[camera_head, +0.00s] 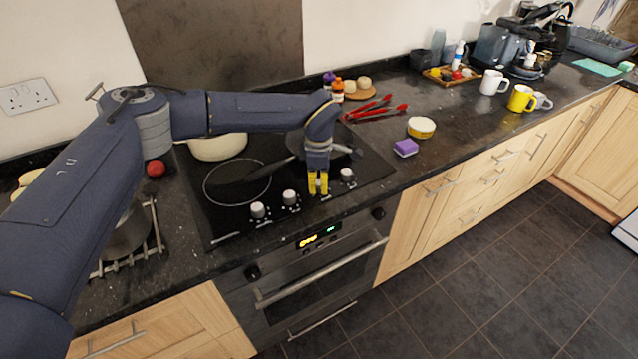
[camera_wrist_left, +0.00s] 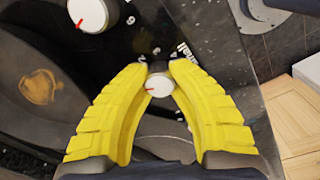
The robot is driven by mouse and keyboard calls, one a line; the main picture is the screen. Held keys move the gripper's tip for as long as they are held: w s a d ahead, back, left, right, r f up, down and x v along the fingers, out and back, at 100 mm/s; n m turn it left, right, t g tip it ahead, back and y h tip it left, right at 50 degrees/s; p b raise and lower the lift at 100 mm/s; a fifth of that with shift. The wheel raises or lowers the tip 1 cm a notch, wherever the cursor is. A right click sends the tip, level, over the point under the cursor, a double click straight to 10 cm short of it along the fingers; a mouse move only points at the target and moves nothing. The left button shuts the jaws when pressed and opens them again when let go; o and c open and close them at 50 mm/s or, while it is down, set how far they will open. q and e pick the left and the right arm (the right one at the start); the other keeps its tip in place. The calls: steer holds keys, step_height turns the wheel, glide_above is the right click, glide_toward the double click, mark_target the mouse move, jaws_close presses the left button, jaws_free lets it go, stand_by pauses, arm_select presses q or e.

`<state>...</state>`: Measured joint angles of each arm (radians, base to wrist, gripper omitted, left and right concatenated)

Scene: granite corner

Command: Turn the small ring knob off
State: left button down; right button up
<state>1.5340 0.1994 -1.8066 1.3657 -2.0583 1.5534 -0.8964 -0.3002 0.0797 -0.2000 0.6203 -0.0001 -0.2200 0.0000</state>
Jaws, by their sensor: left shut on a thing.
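The small ring knob (camera_wrist_left: 159,86) is white-faced with a red mark pointing left in the left wrist view. The printed word "small" shows just beside it. My left gripper (camera_head: 318,183) has yellow fingers pointing down at the hob's front edge. In the left wrist view its fingertips (camera_wrist_left: 158,75) are closed around the knob, one on each side. In the head view the fingers hide this knob. The black hob (camera_head: 205,215) lies under my left arm. My right gripper is not in view.
Other hob knobs stand in the same row: two to the left (camera_head: 258,210) (camera_head: 290,197) and one to the right (camera_head: 347,174). A dark pan (camera_head: 245,180) and a pale pot (camera_head: 218,147) are on the hob. Red tongs (camera_head: 375,108) and a purple sponge (camera_head: 405,147) lie rightward.

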arm_select(q)
steer(key=shift+n, duration=2.1)
steer(key=c, duration=1)
jaws_free()
steer(key=shift+c, duration=0.2)
step_height(320, 180, up, 12)
steer(key=shift+s, duration=0.3)
steer(key=shift+d, duration=0.1)
